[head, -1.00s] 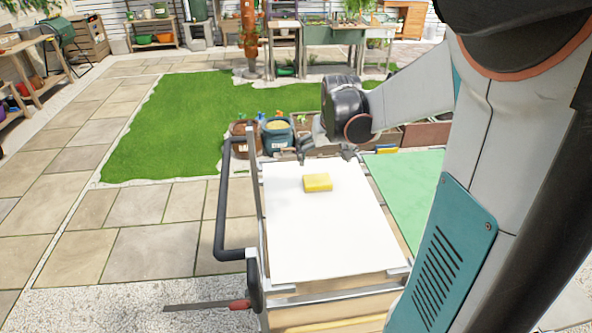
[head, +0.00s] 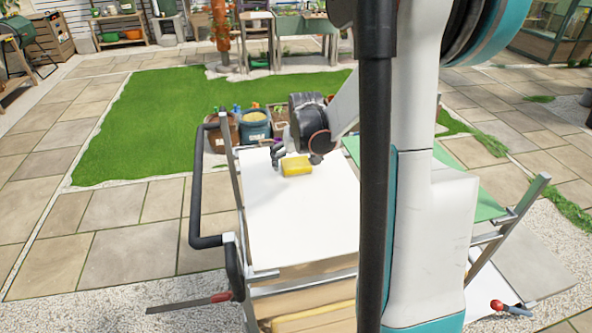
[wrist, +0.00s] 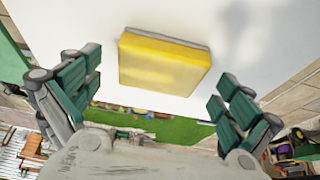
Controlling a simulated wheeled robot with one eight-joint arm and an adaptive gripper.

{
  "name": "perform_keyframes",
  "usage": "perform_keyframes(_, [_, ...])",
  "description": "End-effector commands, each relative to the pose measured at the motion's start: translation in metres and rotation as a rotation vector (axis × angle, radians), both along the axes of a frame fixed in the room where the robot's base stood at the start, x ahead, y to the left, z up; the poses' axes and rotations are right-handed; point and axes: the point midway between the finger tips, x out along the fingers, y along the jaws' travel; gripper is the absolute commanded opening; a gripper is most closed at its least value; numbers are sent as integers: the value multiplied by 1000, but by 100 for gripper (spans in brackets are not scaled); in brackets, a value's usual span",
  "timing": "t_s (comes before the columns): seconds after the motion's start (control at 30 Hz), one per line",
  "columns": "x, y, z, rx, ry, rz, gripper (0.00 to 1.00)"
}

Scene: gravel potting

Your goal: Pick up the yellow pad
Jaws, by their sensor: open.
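The yellow pad (head: 297,166) lies on the white top (head: 290,215) of a cart, near its far edge. It looks like a yellow block with a thin grey layer along one side. In the wrist view the pad (wrist: 162,62) sits ahead of my gripper (wrist: 158,100), between the lines of the two fingers. The fingers are spread wide, apart from the pad on both sides, and hold nothing. In the head view my gripper (head: 279,158) is close beside the pad, and my wrist partly hides the fingers.
The cart has a dark handle (head: 197,190) on its left side. A green surface (head: 480,195) adjoins the white top on the right. Buckets (head: 255,125) stand beyond the far edge. The white top around the pad is bare.

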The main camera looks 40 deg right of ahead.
Motion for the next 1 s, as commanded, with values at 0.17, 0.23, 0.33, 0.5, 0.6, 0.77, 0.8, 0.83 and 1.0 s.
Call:
perform_keyframes(0.17, [1,-1,-4,0,0,0,98])
perform_keyframes(0.23, [1,-1,-4,0,0,0,98])
perform_keyframes(0.33, [1,-1,-3,0,0,0,78])
perform_keyframes(0.5, [1,-1,-3,0,0,0,49])
perform_keyframes(0.6, [1,-1,-3,0,0,0,46])
perform_keyframes(0.77, [1,-1,-3,0,0,0,46])
perform_keyframes(0.8, [1,-1,-3,0,0,0,46])
perform_keyframes(0.83, [1,-1,-2,0,0,0,46])
perform_keyframes(1.0, [1,-1,9,0,0,0,46])
